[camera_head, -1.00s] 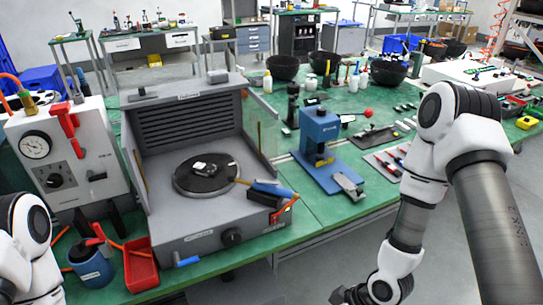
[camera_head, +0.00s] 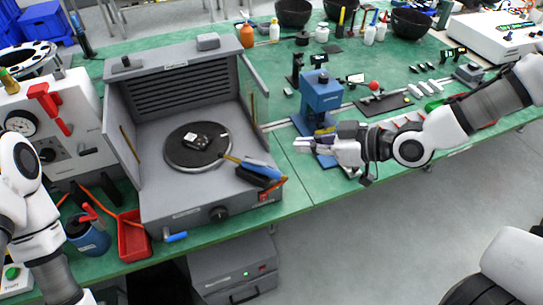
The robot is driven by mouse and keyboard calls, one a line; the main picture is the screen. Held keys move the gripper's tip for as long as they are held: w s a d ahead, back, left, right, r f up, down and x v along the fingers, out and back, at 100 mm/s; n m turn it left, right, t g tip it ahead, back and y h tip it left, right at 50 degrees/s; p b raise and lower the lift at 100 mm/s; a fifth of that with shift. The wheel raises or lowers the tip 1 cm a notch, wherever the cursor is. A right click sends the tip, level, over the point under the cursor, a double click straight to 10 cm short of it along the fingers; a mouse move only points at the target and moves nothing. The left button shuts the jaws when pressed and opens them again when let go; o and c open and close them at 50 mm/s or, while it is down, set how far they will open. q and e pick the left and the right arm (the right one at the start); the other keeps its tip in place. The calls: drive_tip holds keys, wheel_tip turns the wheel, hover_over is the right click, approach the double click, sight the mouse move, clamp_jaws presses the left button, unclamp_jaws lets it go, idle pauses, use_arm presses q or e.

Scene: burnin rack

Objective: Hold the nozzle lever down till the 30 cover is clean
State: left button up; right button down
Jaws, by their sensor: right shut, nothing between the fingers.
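The nozzle (camera_head: 229,158) lies at the front right of the grey booth (camera_head: 185,209), its thin tip pointing toward the round dark turntable (camera_head: 181,157). Its blue lever (camera_head: 263,168) sits over a black body. A small dark and light grey piece, seemingly the cover (camera_head: 198,141), lies on the turntable; its number and any dirt are too small to tell. My right gripper (camera_head: 304,145) is shut and empty, to the right of the lever and apart from it, in front of the blue press. My left arm shows at the left edge, but its gripper is not in view.
The blue press (camera_head: 321,97) stands close behind my right gripper. The booth's right side panel (camera_head: 254,88) rises behind the nozzle. A red bin (camera_head: 132,235) and a blue cup (camera_head: 88,236) stand left of the booth. The green tabletop (camera_head: 297,190) right of the nozzle is bare.

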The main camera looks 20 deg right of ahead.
hover_over(270, 171)
wheel_tip(270, 171, down, 4)
drive_tip(key=shift+w+r+p, duration=0.15)
drive_tip(key=shift+p, duration=0.3)
wheel_tip(270, 171, down, 3)
drive_tip(key=shift+a+f+p, duration=0.1)
drive_tip(key=shift+f+p, duration=0.1)
drive_tip(key=shift+p, duration=0.2)
drive_tip(key=shift+d+f, duration=0.3)
drive_tip(key=shift+f, duration=0.15)
drive_tip(key=shift+a, duration=0.1)
